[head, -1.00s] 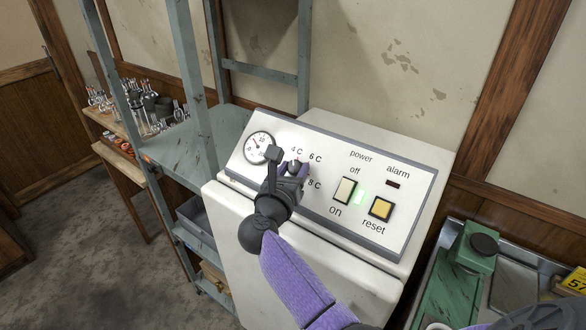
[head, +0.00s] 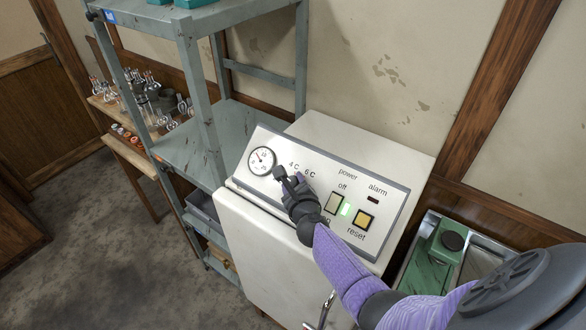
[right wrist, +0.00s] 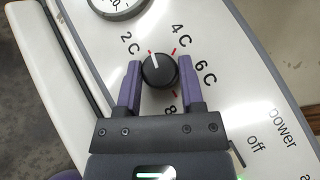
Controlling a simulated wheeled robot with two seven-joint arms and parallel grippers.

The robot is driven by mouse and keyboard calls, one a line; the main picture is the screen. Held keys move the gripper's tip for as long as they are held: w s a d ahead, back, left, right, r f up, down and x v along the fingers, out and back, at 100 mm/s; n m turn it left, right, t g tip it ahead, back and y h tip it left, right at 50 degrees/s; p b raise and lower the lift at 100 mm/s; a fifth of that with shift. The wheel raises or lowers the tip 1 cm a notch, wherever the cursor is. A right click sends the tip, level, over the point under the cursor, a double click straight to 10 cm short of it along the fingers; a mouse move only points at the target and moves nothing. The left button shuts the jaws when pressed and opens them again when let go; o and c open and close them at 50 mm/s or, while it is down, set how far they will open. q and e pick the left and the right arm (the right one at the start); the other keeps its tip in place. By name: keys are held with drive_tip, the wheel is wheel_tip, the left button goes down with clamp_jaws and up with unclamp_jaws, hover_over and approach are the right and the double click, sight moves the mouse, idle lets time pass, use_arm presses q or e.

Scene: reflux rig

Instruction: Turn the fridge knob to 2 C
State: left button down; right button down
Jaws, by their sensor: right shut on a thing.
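The fridge knob (right wrist: 160,72) is round and black with a white pointer line, on the white control panel. In the right wrist view its pointer aims up and slightly left, between the 2 C and 4 C labels and nearer the 2 C label (right wrist: 130,42). My right gripper (right wrist: 160,78) is shut on the knob, one purple finger on each side. In the head view the right gripper (head: 287,180) covers the knob and hides some labels. My left gripper is not in view.
The panel (head: 396,212) also has a round dial (head: 261,160), a power switch (head: 333,203) beside a lit green light, and a yellow reset button (head: 363,219). A grey metal shelf (head: 185,155) stands left of the fridge. A green device (head: 436,255) stands at right.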

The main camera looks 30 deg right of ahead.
drive_tip(key=shift+d+r+n+g+y+p, duration=0.1)
drive_tip(key=shift+n+g+y+p, duration=0.05)
drive_tip(key=shift+n+y+p, duration=0.5)
drive_tip(key=shift+r+n+g+y+p, duration=0.15)
drive_tip(key=shift+n+y+p, duration=0.25)
drive_tip(key=shift+p, duration=0.3)
drive_tip(key=shift+f+n+p, duration=0.15)
drive_tip(key=shift+n+p, duration=0.2)
drive_tip(key=shift+c, duration=1.1)
unclamp_jaws()
